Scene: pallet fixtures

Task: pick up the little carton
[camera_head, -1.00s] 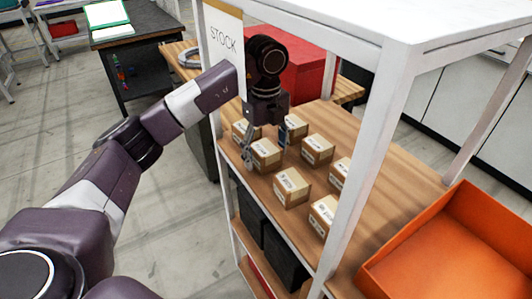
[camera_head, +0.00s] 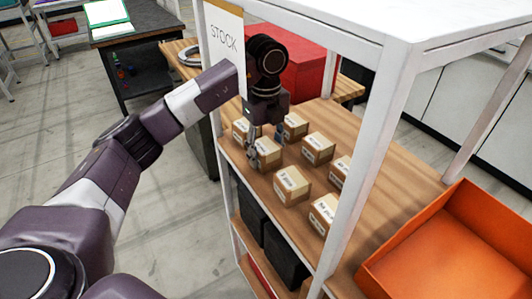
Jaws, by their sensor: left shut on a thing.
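Several small brown cartons with white labels stand on the wooden shelf (camera_head: 405,185). My left gripper (camera_head: 263,148) reaches down at the shelf's front left part and is shut on a little carton (camera_head: 267,155). That carton appears to be still at shelf level; I cannot tell whether it is clear of the wood. Another carton (camera_head: 240,130) is just left of the gripper and one (camera_head: 295,126) is behind it to the right. Further cartons stand to the right, such as one in front (camera_head: 292,186) and one farther back (camera_head: 318,149). My right gripper is not in view.
A white post (camera_head: 372,150) of the rack stands right of the cartons. An orange bin (camera_head: 455,245) is at the right. A STOCK sign (camera_head: 224,40) hangs at the left. A red box (camera_head: 300,72) is behind. Dark bins (camera_head: 285,255) sit below.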

